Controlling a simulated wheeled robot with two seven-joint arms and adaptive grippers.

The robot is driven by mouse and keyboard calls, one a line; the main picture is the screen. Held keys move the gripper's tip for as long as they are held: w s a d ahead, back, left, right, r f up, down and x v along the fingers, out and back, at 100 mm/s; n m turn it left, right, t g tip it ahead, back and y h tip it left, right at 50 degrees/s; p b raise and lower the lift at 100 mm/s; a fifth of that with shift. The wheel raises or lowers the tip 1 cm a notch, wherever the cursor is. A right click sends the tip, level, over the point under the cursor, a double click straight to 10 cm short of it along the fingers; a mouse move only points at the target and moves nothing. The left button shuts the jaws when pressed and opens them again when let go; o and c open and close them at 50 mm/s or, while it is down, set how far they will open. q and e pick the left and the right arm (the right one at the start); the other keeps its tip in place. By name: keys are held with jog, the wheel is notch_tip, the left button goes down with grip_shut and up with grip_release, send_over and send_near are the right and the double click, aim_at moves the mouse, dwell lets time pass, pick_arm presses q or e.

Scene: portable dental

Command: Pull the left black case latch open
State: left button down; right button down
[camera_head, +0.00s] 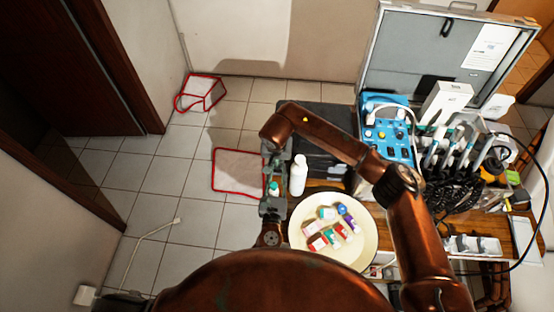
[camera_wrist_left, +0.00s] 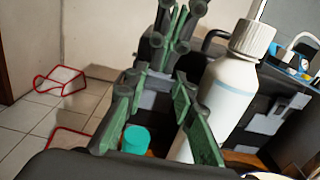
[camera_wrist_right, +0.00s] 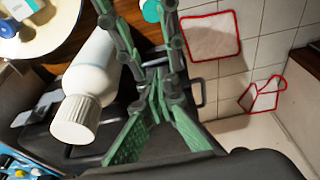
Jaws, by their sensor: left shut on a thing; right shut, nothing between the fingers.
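The black case (camera_head: 318,122) lies at the table's left end; its front with grey latches also shows in the left wrist view. Its left latch (camera_wrist_left: 149,99) sits between the fingers of my left gripper (camera_wrist_left: 155,88), which is shut on it; the fingers partly hide it. The right latch (camera_wrist_left: 267,121) is free, beyond the white bottle. My right gripper (camera_wrist_right: 157,92) is shut and empty, close to the left one at the case's near left part. In the head view, the left gripper (camera_head: 272,204) and right gripper (camera_head: 274,160) almost meet.
A white bottle (camera_wrist_left: 226,88) stands close beside my left fingers, and a teal-capped container (camera_wrist_left: 135,138) is near them. A plate (camera_head: 297,238) with small coloured items lies nearer me. A blue unit (camera_head: 388,137) stands right of the case.

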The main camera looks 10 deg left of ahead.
pick_arm(q)
jog(key=shift+f, duration=0.5)
pick_arm(e)
jog(key=shift+s, duration=0.1)
pick_arm(q)
jog(key=shift+a, duration=0.1)
pick_arm(e)
jog(key=shift+s+f, duration=0.45)
jog(key=shift+s, duration=0.1)
pick_arm(q)
jog(key=c, duration=2)
grip_release()
jog(key=shift+o, duration=0.6)
jog(key=shift+w, duration=0.15)
pick_arm(e)
jog(key=shift+w+f, duration=0.1)
jog(key=shift+w, duration=0.1)
pick_arm(q)
jog(key=shift+r, duration=0.15)
